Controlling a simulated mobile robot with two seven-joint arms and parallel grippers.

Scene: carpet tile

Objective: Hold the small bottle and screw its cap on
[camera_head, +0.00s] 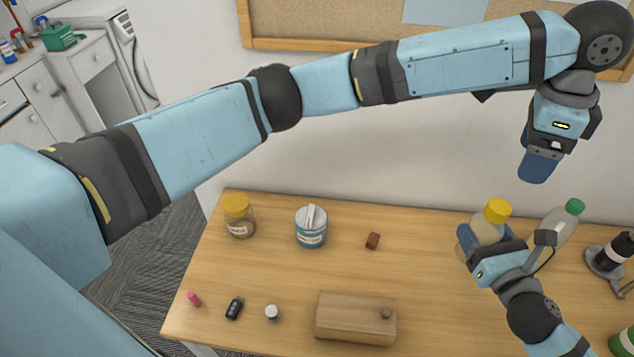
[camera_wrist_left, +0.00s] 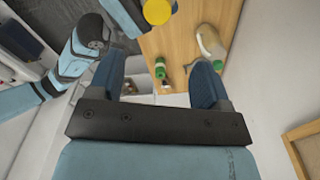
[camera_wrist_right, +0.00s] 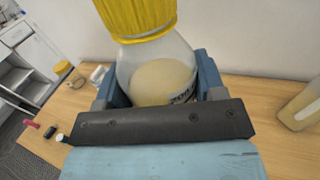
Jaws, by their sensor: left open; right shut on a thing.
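The small bottle (camera_head: 487,231) has a pale yellowish content and a yellow cap (camera_head: 498,208). It stands upright between the fingers of my right gripper (camera_head: 483,243), which is shut on its body. In the right wrist view the bottle (camera_wrist_right: 157,75) shows part of a dark-lettered label, and the ribbed yellow cap (camera_wrist_right: 138,14) sits on its neck. I cannot tell how tight the cap is. My left gripper (camera_head: 538,166) is open and empty, above and right of the bottle. The cap also shows at the top of the left wrist view (camera_wrist_left: 157,12), beyond the fingertips.
A clear bottle with a green cap (camera_head: 560,224) stands just right of the held bottle.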

